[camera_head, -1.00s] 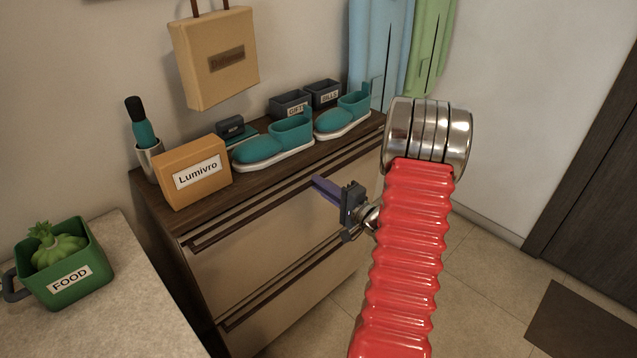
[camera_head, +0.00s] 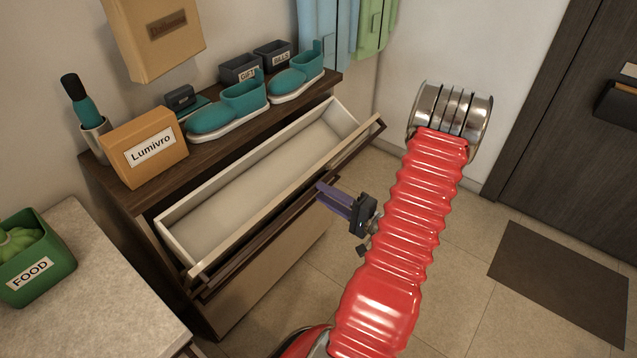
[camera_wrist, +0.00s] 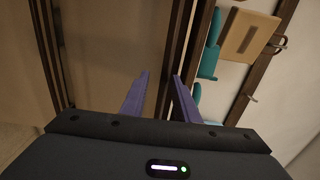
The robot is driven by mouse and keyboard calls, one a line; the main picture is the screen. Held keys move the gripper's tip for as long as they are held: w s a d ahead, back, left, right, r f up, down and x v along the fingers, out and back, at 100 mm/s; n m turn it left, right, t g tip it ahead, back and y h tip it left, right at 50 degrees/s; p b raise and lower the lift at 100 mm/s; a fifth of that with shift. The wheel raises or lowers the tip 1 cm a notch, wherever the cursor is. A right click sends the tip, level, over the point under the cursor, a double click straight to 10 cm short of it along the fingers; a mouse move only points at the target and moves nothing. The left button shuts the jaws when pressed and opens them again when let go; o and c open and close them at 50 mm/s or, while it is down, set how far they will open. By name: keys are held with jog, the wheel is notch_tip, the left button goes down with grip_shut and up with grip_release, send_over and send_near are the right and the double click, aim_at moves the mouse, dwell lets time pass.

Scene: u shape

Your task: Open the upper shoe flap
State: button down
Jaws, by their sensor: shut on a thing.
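The upper shoe flap (camera_head: 262,190) is tilted out from the cabinet (camera_head: 150,237), and its pale, empty inside shows from above. A dark handle rail (camera_head: 345,150) runs along its front edge. My gripper (camera_head: 322,194) is at this front edge, with its purple fingers against the rail near the right half. In the wrist view my gripper's fingers (camera_wrist: 161,76) stand on both sides of a dark rail, shut on it. The exact contact at the fingertips is hard to see.
Two teal shoes, an orange Lumivro box (camera_head: 145,146) and dark bins (camera_head: 240,68) stand on the cabinet top. A counter with a green FOOD pot (camera_head: 35,262) is at the left. The lower flap (camera_head: 270,262) is shut. Floor at the right is clear, with a dark mat (camera_head: 560,268).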

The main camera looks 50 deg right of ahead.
jog(key=shift+s+a+f, duration=0.1)
jog(key=shift+a+f, duration=0.05)
jog(key=shift+f, duration=0.8)
jog(key=c, duration=1.7)
grip_release()
jog(key=shift+c, duration=0.2)
jog(key=s, duration=1.3)
jog(key=shift+s+d+r, duration=0.15)
jog(key=shift+s+d, duration=0.2)
jog(key=shift+s, duration=0.05)
jog(key=shift+c, duration=0.4)
